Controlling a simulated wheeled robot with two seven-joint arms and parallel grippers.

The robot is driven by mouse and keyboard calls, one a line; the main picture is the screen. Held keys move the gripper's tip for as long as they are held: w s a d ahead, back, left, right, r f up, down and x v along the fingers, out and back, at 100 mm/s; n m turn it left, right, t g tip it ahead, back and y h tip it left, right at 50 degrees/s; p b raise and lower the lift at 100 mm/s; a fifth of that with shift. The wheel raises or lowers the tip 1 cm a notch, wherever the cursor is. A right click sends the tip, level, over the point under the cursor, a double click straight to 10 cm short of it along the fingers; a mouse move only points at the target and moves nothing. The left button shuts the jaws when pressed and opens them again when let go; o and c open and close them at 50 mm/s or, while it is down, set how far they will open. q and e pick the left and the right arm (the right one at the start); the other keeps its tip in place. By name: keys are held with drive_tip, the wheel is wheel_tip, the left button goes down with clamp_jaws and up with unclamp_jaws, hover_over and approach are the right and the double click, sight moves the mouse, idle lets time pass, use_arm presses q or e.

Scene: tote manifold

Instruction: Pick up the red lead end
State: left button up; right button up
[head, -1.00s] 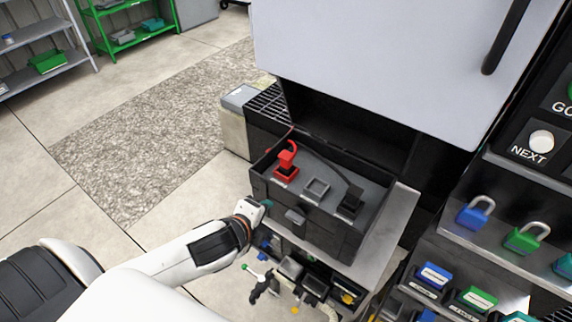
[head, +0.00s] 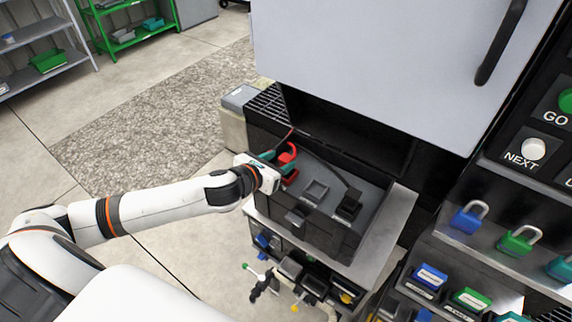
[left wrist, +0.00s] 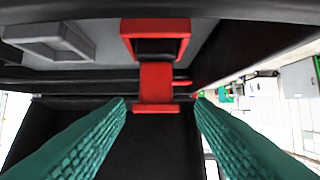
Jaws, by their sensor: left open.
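The red lead end (head: 287,152) stands upright at the left side of the black tote (head: 325,240). A red base (head: 290,176) shows at its foot, partly hidden by my gripper. My left gripper (head: 274,156) is at the tote's left edge, close against the lead end in the head view. In the left wrist view its teal fingers (left wrist: 160,112) are apart, with the red part (left wrist: 156,85) ahead between them. I cannot tell whether either finger touches it. My right gripper is in neither view.
An empty grey socket (head: 315,191) and a black plug (head: 349,204) are to the right in the tote. A large white panel (head: 400,70) hangs above and behind. Padlocks (head: 468,218) stand on a shelf at right. Open floor lies left.

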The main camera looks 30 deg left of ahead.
sight(284, 160)
use_arm(q)
drive_tip(key=p+x, duration=0.1)
drive_tip(key=x, duration=0.3)
drive_tip(key=shift+w+d, duration=0.2)
drive_tip(key=shift+w+d+f, duration=0.1)
drive_tip(key=shift+w+f, duration=0.15)
drive_tip(key=shift+w, duration=0.15)
drive_tip(key=shift+s, duration=0.1)
drive_tip(key=shift+c, duration=1.4)
clamp_jaws()
wheel_tip(284, 160, up, 10)
